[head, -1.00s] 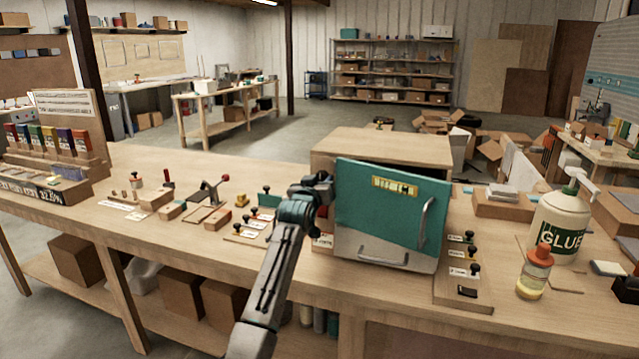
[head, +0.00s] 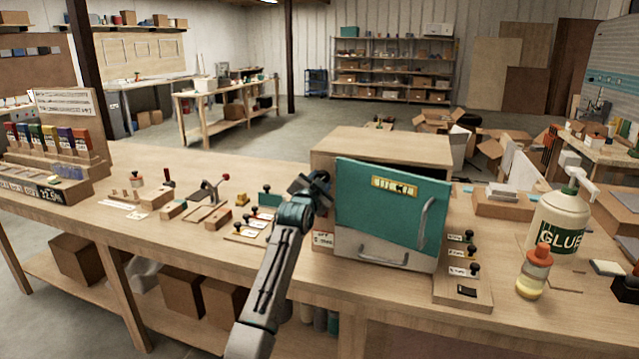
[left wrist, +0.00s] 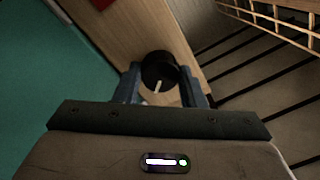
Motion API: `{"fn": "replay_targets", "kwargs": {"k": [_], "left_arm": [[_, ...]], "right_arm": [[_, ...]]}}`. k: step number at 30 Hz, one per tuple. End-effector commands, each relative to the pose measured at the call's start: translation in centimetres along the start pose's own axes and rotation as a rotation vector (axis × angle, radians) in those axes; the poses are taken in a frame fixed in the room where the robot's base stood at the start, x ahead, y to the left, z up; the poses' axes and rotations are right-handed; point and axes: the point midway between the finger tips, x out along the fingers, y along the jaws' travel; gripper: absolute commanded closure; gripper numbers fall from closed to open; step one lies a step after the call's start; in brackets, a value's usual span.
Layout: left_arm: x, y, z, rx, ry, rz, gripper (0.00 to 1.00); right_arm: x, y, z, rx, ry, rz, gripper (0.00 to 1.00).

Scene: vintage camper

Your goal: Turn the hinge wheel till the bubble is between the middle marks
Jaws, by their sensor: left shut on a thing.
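A teal and white camper door (head: 375,215) stands upright at the front of a wooden box on the workbench. A yellow level vial (head: 395,187) with dark marks is near its top; it is too small to tell exactly where the bubble sits. The hinge wheel, a black round knob with a white mark (left wrist: 158,70), shows in the left wrist view beside the door's edge. My left gripper (head: 318,187) is at the door's left edge. Its two fingers (left wrist: 160,88) are shut on the wheel's sides. In the head view the gripper hides the wheel. My right gripper is out of view.
The wooden box (head: 385,146) stands behind the door. A block with black knobs (head: 463,285), a glue bottle (head: 560,225) and a small orange-capped bottle (head: 535,272) stand to the right. Clamps and small blocks (head: 205,200) lie to the left. Bare bench lies in front of them.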

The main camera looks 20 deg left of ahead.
Motion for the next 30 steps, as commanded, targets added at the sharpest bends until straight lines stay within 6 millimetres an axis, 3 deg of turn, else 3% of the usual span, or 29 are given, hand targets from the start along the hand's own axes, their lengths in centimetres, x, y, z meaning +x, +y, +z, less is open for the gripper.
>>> {"fn": "replay_targets", "kwargs": {"k": [18,30], "left_arm": [[0.0,0.1,0.2,0.573,0.032,0.006,0.86],[0.0,0.0,0.2,0.830,0.045,0.009,0.86]], "right_arm": [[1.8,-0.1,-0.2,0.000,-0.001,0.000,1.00],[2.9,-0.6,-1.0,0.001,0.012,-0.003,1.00]]}}
